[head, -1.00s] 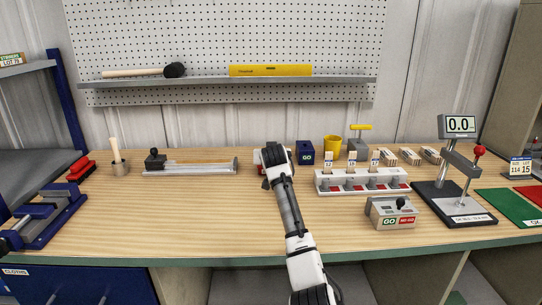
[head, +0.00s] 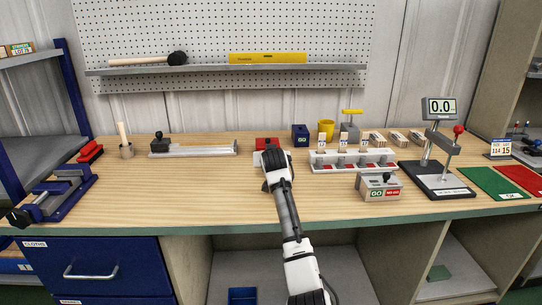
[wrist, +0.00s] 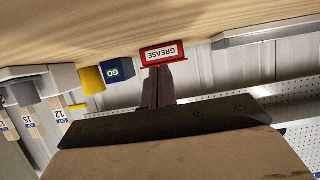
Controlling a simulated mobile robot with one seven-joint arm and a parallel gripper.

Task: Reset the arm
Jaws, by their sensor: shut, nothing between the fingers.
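My arm reaches up the middle of the head view over the wooden bench (head: 190,195), with its end in front of a red box. My gripper's fingers (wrist: 157,84) show in the wrist view, shut together and empty. In that view, which looks upside down, the red box labelled GREASE (wrist: 162,54) appears just beyond the fingertips; I cannot tell the gap. The same red box (head: 266,143) is partly hidden behind my wrist in the head view, where the fingers are hidden too.
A blue GO box (head: 300,134), yellow cup (head: 326,127) and slotted white rack (head: 318,167) stand right of my arm. A GO/NO-GO box (head: 380,193) and gauge stand (head: 440,186) are further right. A blue vise (head: 58,196) is at left. The bench's front left-centre is clear.

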